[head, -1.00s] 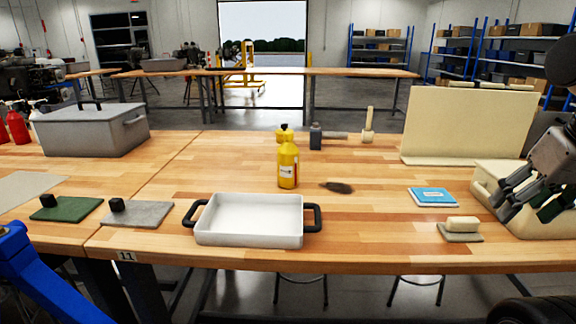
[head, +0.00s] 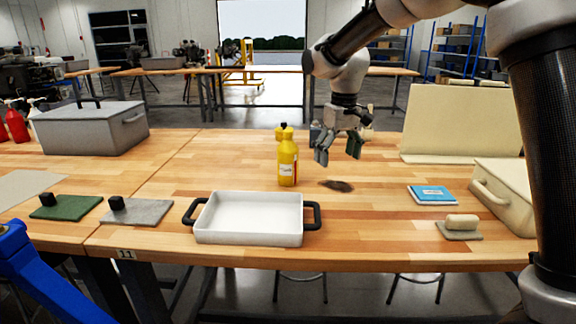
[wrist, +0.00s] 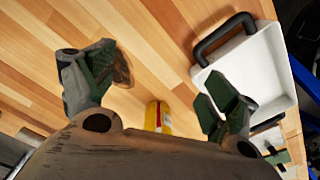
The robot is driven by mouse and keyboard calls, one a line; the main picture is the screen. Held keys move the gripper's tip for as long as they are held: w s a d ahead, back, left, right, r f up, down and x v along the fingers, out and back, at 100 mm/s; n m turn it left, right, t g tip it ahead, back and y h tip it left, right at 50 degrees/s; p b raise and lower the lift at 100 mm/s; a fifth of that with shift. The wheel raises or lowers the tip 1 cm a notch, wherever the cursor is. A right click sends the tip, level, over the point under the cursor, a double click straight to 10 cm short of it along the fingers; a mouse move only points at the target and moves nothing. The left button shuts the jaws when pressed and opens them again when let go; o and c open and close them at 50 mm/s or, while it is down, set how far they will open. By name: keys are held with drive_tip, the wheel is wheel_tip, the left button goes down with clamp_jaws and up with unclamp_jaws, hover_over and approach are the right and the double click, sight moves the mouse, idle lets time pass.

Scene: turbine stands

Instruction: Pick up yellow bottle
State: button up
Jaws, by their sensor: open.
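The yellow bottle (head: 288,163) stands upright on the wooden table, behind the white tray. My gripper (head: 338,158) is open and empty, above the table to the right of the bottle. In the wrist view my gripper's fingers (wrist: 150,85) are spread apart. The lower part of the yellow bottle (wrist: 158,116) shows between them, partly hidden by the gripper body.
The white tray (head: 248,236) with black handles stands at the table's front.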

sight(289, 132)
drive_tip(key=shift+n, duration=0.9)
drive_tip(key=w+a, duration=0.3)
drive_tip(key=a, duration=0.1)
drive_tip(key=w+a+f, duration=0.1)
drive_tip(key=w+a, duration=0.2)
drive_tip(key=a, duration=0.1)
drive_tip(key=w+a+f, duration=0.1)
drive_tip(key=w+a, duration=0.2)
drive_tip(key=a, duration=0.1)
drive_tip(key=shift+w, duration=0.4)
drive_tip(key=shift+t+y, duration=0.5)
drive_tip(key=shift+t, duration=0.1)
drive_tip(key=r, duration=0.1)
drive_tip(key=w+a+r, duration=0.1)
drive_tip(key=r, duration=0.1)
drive_tip(key=w+r, duration=0.1)
drive_tip(key=shift+a+r, duration=0.2)
drive_tip(key=shift+r, duration=0.1)
drive_tip(key=shift+s+f+n, duration=0.15)
drive_tip(key=shift+f+n, duration=0.05)
drive_tip(key=shift+n, duration=0.2)
drive_tip(key=f, duration=0.2)
drive_tip(key=w+f, duration=0.1)
drive_tip(key=f, duration=0.4)
drive_tip(key=shift+w+a, duration=0.3)
drive_tip(key=c, duration=1.3)
wheel_tip(289, 132, up, 10)
drive_tip(key=shift+c, duration=0.2)
